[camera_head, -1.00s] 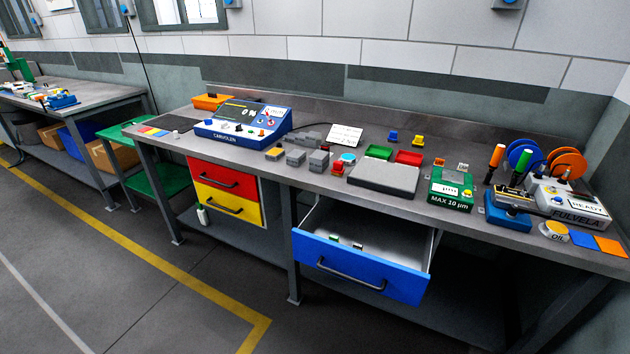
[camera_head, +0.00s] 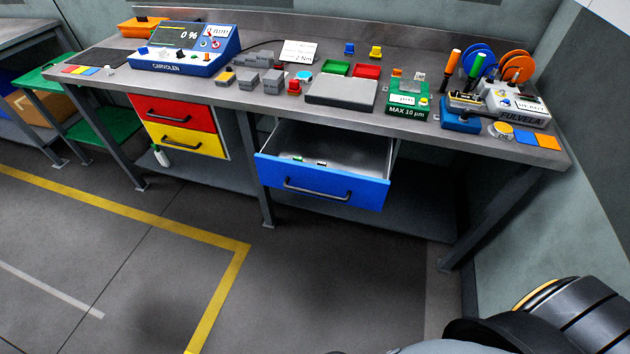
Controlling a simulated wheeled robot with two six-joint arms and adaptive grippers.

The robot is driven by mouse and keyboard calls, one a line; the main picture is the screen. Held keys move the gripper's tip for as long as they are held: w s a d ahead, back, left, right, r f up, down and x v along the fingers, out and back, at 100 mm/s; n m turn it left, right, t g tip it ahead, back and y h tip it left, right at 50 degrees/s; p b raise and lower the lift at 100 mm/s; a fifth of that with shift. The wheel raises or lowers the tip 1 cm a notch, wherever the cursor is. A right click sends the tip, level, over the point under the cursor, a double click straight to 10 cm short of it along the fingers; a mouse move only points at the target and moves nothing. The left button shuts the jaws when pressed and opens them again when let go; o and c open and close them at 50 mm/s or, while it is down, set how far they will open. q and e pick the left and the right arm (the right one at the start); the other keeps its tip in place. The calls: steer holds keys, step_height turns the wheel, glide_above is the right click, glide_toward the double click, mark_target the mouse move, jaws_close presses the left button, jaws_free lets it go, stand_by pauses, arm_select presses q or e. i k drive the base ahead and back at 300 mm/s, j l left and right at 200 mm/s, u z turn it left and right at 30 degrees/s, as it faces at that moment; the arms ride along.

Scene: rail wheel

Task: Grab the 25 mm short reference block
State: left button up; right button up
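The blue-fronted drawer (camera_head: 370,193) under the bench is pulled open. Two small dark and pale pieces, one (camera_head: 297,158) with some green and the other (camera_head: 321,163) beside it, lie inside near its front. They are too small to read, so I cannot tell whether either is the 25 mm short reference block. Several grey blocks, such as this one (camera_head: 273,82), stand on the bench top left of a flat grey plate (camera_head: 341,93). No size marks are legible on them. Neither gripper is in view; only part of my own arm shows at the bottom right.
The grey bench (camera_head: 200,88) carries a blue console (camera_head: 187,48), a green box (camera_head: 408,100) marked MAX 10 µm and a device (camera_head: 515,104) marked FULVELA. The red drawer (camera_head: 172,112) and yellow drawer (camera_head: 187,140) are shut. The floor in front is clear.

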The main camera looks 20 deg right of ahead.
mark_target(226, 79)
steer(key=i+j+z, duration=0.1)
steer(key=i+j, duration=0.2)
steer(key=i+j+z, duration=0.1)
steer(key=i+j, duration=0.2)
steer(key=j, duration=0.2)
steer(key=i+j+z, duration=0.1)
steer(key=i+j, duration=0.2)
steer(key=i+j+z, duration=0.1)
steer(key=i+j, duration=0.15)
steer(key=j, duration=0.3)
